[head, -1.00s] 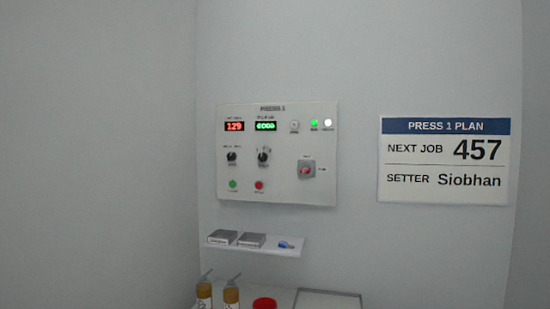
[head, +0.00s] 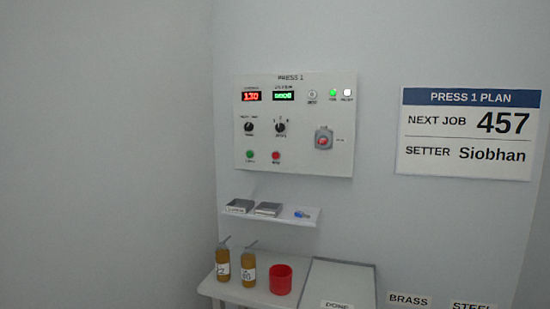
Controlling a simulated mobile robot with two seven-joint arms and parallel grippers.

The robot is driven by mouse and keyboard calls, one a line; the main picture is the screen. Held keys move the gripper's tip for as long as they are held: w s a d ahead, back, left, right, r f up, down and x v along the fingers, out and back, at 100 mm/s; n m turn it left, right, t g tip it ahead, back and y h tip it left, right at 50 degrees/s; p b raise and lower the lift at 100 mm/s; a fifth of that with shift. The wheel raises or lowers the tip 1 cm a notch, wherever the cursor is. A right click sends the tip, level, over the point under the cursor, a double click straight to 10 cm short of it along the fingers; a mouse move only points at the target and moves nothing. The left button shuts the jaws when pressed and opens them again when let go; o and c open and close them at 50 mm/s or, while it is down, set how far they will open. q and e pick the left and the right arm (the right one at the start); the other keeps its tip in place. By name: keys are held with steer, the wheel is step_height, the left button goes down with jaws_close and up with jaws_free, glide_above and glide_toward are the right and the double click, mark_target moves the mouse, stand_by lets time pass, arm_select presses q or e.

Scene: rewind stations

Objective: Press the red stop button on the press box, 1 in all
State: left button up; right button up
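The press box (head: 295,124), a white panel marked PRESS 1, is on the wall a little right of centre in the head view. Its small red button (head: 276,156) sits at the lower left, beside a green button (head: 249,155). A larger red button (head: 323,140) sits on a grey square mount at the right of the panel. The labels under the buttons are too small to read. A red display (head: 251,96) seems to read 130, and a green display (head: 284,95) is beside it. Neither gripper is in view.
A wall shelf (head: 288,219) below the box holds two grey trays and a blue item (head: 302,214). A table (head: 228,290) below holds two amber bottles (head: 248,268), a red cup (head: 281,279) and a board (head: 340,280). A plan sign (head: 468,133) hangs at right.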

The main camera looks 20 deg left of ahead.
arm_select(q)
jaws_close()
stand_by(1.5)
